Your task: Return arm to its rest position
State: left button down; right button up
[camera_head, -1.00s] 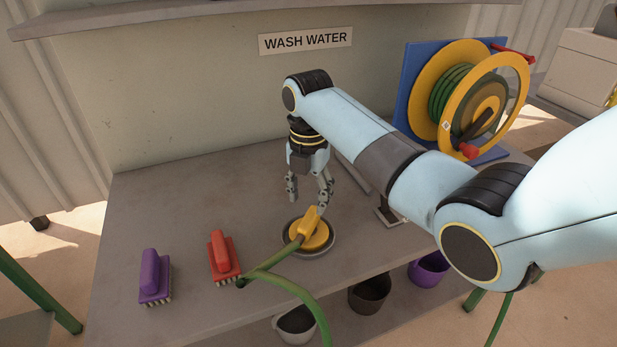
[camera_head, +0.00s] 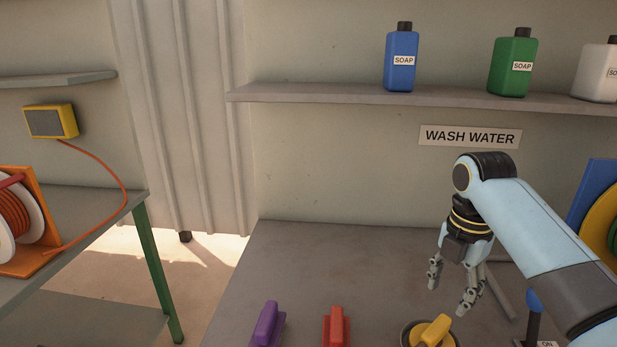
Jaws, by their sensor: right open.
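My right arm (camera_head: 555,235) reaches in from the right side of the view. Its right gripper (camera_head: 449,296) points down above the grey table (camera_head: 330,260). The gripper is open, with its fingers apart and nothing between them. A yellow handle or nozzle (camera_head: 436,329) sits in a round dark holder at the lower edge, just below and in front of the gripper; it looks apart from the fingers. My left gripper is not in view.
A purple brush (camera_head: 268,324) and a red brush (camera_head: 336,326) stand at the table's front. A blue and yellow reel (camera_head: 600,215) is at the right edge, near my arm. A shelf (camera_head: 330,95) with soap bottles is above. An orange reel (camera_head: 20,220) stands on the left table.

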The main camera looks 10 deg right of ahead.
jog(key=s+a+f+m+t, duration=0.1)
jog(key=s+a+f+m, duration=0.15)
jog(key=s+m, duration=0.9)
jog(key=s+r+m+t, duration=0.1)
jog(key=s+r+m, duration=0.2)
jog(key=s+m, duration=0.35)
jog(key=s+r+m+t, duration=0.25)
jog(key=s+m, duration=0.25)
jog(key=s, duration=0.3)
notch_tip(320, 180, down, 34)
jog(key=s+d+g+b, duration=0.2)
jog(key=g+b, duration=0.1)
jog(key=b, duration=0.5)
jog(key=s+f+b, duration=0.5)
jog(key=s+f, duration=1.3)
jog(key=f, duration=0.4)
jog(key=shift+d+g+h+b, duration=0.35)
jog(key=shift+h+b, duration=0.05)
